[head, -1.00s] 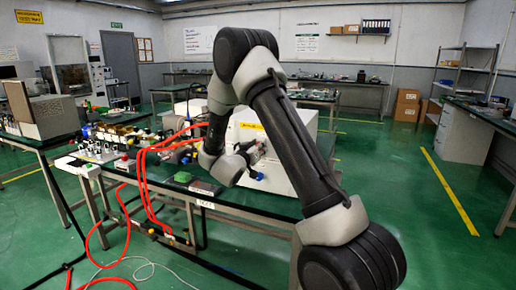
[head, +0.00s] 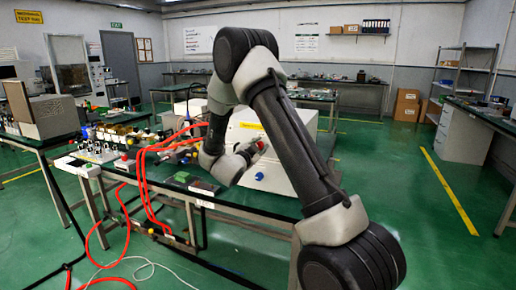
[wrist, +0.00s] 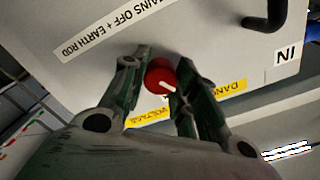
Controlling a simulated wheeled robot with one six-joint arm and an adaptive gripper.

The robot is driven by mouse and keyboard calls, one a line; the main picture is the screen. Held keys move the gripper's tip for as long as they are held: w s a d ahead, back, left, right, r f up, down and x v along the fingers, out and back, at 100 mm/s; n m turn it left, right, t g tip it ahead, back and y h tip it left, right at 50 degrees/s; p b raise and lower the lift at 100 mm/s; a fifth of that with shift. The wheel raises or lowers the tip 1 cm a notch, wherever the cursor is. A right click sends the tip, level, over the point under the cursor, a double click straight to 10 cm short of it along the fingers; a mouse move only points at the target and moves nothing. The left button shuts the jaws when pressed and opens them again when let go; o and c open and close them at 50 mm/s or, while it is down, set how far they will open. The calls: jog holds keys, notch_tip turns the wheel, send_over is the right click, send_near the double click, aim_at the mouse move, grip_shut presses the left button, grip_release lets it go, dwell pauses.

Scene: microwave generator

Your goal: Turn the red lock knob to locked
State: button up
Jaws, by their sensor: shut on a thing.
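The red lock knob (wrist: 158,76) sits on the pale front panel of the white cabinet (wrist: 210,35). A white pointer mark on it points down and to the right in the wrist view. My gripper (wrist: 163,68) has one finger on each side of the knob and is shut on it. In the head view the red knob (head: 261,144) shows as a small red spot at my gripper (head: 254,150), on the cabinet's near face. Lock position labels cannot be read.
A blue knob (head: 259,176) is lower on the cabinet front. A black handle (wrist: 266,18) juts out near an "IN" label (wrist: 286,53). A yellow danger label (wrist: 215,92) lies beside the knob. Red hoses (head: 145,180) hang over the green bench (head: 235,200) to the left.

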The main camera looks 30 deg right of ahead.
jog(key=m, duration=0.6)
jog(key=shift+m, duration=0.3)
dwell(0.4)
jog(key=shift+f, duration=0.1)
jog(key=o, duration=1)
jog(key=v, duration=1.2)
